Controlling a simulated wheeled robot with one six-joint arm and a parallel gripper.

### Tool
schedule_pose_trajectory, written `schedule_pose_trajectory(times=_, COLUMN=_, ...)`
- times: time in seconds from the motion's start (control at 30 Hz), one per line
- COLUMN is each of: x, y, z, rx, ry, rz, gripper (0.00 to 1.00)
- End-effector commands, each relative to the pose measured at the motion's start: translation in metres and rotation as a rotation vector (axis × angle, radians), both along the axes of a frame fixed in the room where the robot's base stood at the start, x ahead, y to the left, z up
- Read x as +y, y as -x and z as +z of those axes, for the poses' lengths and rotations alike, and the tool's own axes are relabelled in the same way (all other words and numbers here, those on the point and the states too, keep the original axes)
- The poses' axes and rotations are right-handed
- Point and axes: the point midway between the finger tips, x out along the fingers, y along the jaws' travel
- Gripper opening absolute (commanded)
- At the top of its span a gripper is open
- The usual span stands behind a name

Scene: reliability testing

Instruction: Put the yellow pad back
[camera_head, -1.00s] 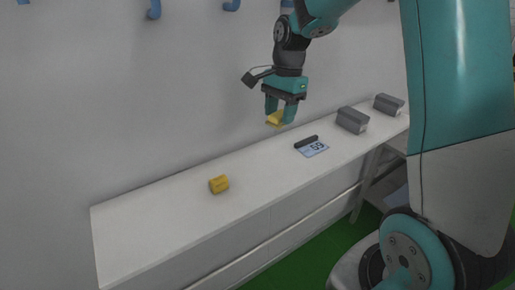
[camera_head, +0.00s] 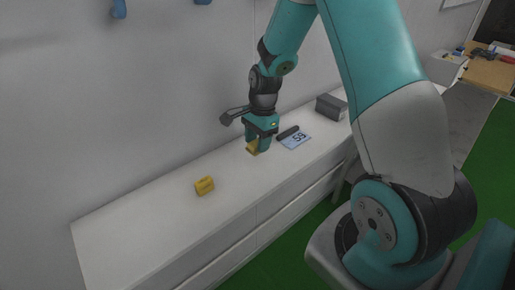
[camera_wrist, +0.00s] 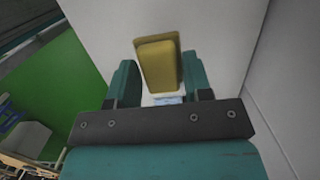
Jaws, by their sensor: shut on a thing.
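A yellow pad (camera_head: 252,147) is held between the fingers of my gripper (camera_head: 258,145), low over the white shelf top; I cannot tell whether it touches the surface. In the wrist view the yellow pad (camera_wrist: 158,64) sits between the two teal fingers of my gripper (camera_wrist: 160,82), tilted a little. A second yellow block (camera_head: 204,186) rests on the shelf to the left, apart from my gripper. A blue-white card marked 59 (camera_head: 295,140) lies to the right of my gripper, with a dark bar (camera_head: 288,132) behind it.
The long white shelf (camera_head: 130,226) runs along a grey wall. A grey block (camera_head: 331,107) stands at its right part. The shelf is clear around the second yellow block. A wooden table (camera_head: 490,74) with small items is far right, beyond green floor.

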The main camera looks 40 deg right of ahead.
Motion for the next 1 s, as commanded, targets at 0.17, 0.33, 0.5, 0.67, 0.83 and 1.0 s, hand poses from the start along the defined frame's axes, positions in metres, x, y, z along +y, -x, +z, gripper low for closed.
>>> schedule_pose_trajectory(times=0.17, x=0.001, y=0.001, z=-0.019, rx=0.003, ry=-0.001, rz=0.001, gripper=0.27)
schedule_pose_trajectory(times=0.33, x=0.000, y=0.000, z=-0.039, rx=0.001, ry=0.000, rz=0.001, gripper=0.27)
schedule_pose_trajectory(times=0.5, x=0.000, y=0.000, z=-0.042, rx=-0.001, ry=0.001, rz=0.001, gripper=0.27)
schedule_pose_trajectory(times=0.67, x=0.000, y=0.000, z=-0.044, rx=-0.001, ry=0.001, rz=0.001, gripper=0.27)
schedule_pose_trajectory(times=0.83, x=0.000, y=0.000, z=-0.045, rx=-0.001, ry=0.001, rz=0.001, gripper=0.71)
schedule_pose_trajectory(times=1.0, x=0.000, y=0.000, z=-0.044, rx=-0.001, ry=0.001, rz=0.001, gripper=0.71)
